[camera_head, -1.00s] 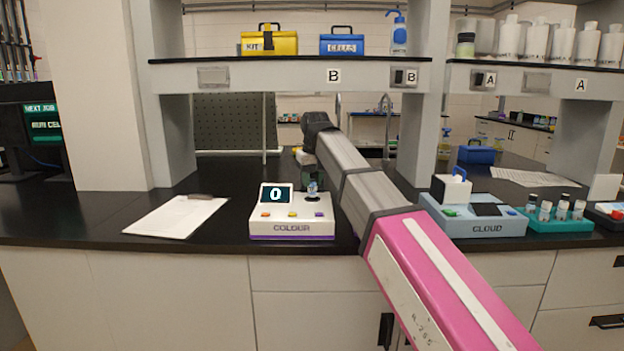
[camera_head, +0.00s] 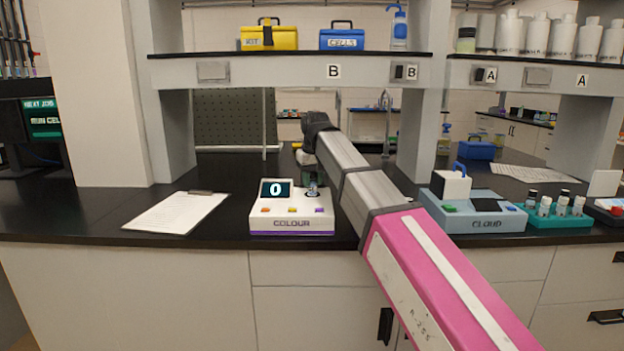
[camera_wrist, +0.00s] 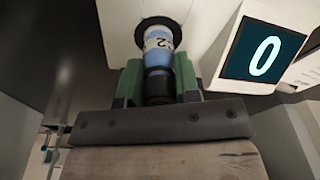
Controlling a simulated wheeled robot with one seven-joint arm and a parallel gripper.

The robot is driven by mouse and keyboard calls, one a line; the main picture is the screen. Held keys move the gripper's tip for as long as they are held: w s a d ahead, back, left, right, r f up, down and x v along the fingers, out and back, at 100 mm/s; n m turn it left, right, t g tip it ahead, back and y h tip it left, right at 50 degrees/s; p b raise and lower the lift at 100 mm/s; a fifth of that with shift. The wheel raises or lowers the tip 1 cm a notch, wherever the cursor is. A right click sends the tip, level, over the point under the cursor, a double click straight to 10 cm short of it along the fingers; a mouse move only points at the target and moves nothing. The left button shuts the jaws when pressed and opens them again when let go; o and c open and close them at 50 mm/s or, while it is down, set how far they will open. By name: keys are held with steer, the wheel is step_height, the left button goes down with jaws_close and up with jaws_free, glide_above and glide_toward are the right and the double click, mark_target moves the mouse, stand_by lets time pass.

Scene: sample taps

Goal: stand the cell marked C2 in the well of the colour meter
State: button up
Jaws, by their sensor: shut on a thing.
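The colour meter (camera_head: 291,225) is a white box with a purple base, standing on the black bench with a screen reading 0. My gripper (camera_wrist: 158,82) is shut on the cell (camera_wrist: 158,48), its green fingers on either side of the dark cap. The cell has a pale blue and white label with a 2 showing; the rest of the mark cannot be read. Its lower end is at the black ring of the well (camera_wrist: 142,24); how deep it sits I cannot tell. In the head view the cell (camera_head: 312,187) is small above the well, below my wrist.
A clipboard (camera_head: 176,213) lies left of the meter. To the right stand the blue-grey CLOUD meter (camera_head: 470,216) and a teal rack (camera_head: 556,221) holding several capped cells. The shelf (camera_head: 290,72) marked B spans above. My arm crosses the bench right of the meter.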

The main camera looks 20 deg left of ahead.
steer(key=shift+f, duration=0.15)
steer(key=shift+f, duration=0.6)
steer(key=o, duration=1.5)
steer(key=shift+r, duration=0.15)
steer(key=shift+s+d+r, duration=0.15)
steer(key=shift+r, duration=1.5)
steer(key=shift+s+d+r, duration=0.15)
steer(key=shift+r, duration=1.5)
steer(key=shift+s, duration=0.1)
